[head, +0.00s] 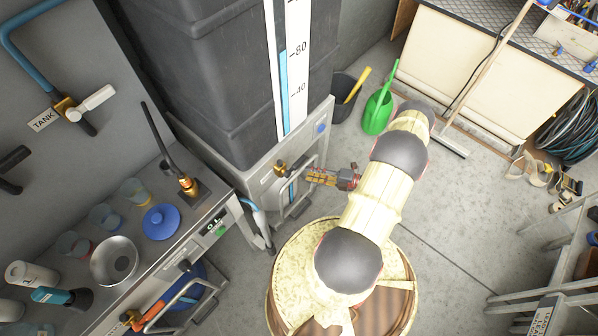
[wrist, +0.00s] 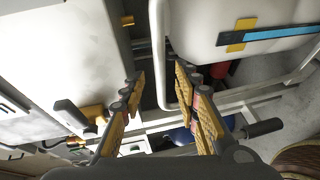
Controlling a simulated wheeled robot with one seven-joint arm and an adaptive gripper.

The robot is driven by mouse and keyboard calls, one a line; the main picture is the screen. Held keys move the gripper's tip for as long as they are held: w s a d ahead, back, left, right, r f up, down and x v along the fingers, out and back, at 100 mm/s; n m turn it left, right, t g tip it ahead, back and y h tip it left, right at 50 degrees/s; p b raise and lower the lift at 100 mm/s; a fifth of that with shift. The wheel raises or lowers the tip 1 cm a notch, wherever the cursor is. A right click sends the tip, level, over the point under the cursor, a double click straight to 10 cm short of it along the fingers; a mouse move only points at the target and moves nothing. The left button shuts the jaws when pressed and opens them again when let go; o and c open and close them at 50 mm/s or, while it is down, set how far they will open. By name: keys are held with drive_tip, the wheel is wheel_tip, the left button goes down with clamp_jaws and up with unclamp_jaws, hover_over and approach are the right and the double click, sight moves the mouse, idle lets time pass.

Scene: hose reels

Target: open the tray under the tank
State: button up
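The large dark tank (head: 220,70) stands on a pale metal stand (head: 318,130) in the head view. Below it, a pale framed front with a blue strip (head: 292,190) seems to be the tray area; my gripper partly hides it. My gripper (head: 309,175) reaches in from the right, its yellow fingers pointing at that front. In the wrist view its fingers (wrist: 160,76) are apart with nothing clearly held. A pale rounded body (wrist: 198,30) with a yellow and blue strip fills the upper right. A pale bar with a dark end (wrist: 264,128) crosses below. Contact cannot be told.
A brass tap (head: 280,168) sits just left of my fingers.

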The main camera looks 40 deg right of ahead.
sight(300, 170)
drive_tip(key=b+x, duration=0.1)
drive_tip(key=x, duration=0.5)
drive_tip(key=shift+c, duration=1.3)
clamp_jaws()
